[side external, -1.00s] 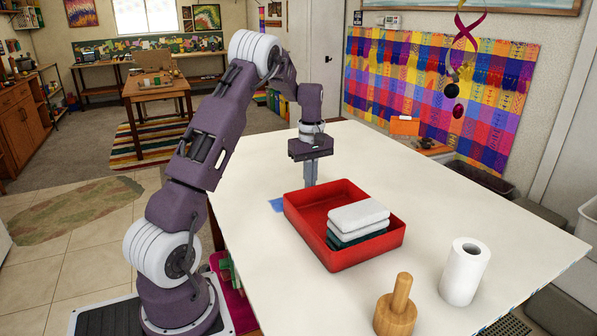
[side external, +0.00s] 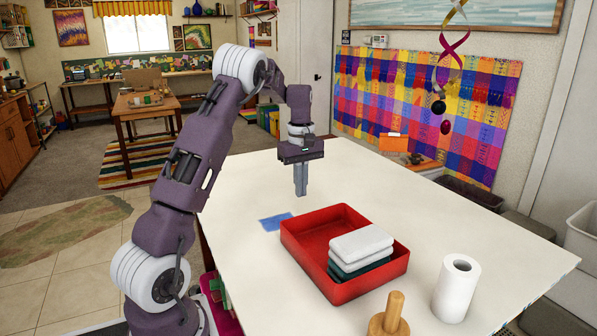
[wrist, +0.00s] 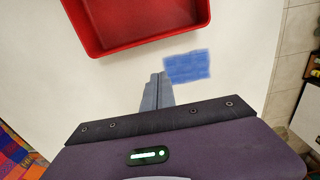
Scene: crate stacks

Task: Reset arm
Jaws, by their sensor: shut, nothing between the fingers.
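My gripper (side external: 301,180) is shut and empty. It hangs pointing down above the white table, behind the red crate in the side view. In the wrist view my gripper (wrist: 158,88) shows its fingers together, apart from the crate and beside a blue patch. The red crate (side external: 322,277) sits on the table, and part of it shows in the wrist view (wrist: 150,41). A stack of folded cloths (side external: 361,243), white on top and dark green below, lies in the right part of the crate.
A blue patch (side external: 275,221) lies flat on the table (side external: 240,185) near the crate. A white paper roll (side external: 456,288) and a wooden peg on a round base (side external: 390,318) stand at the front right. The far right of the table is clear.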

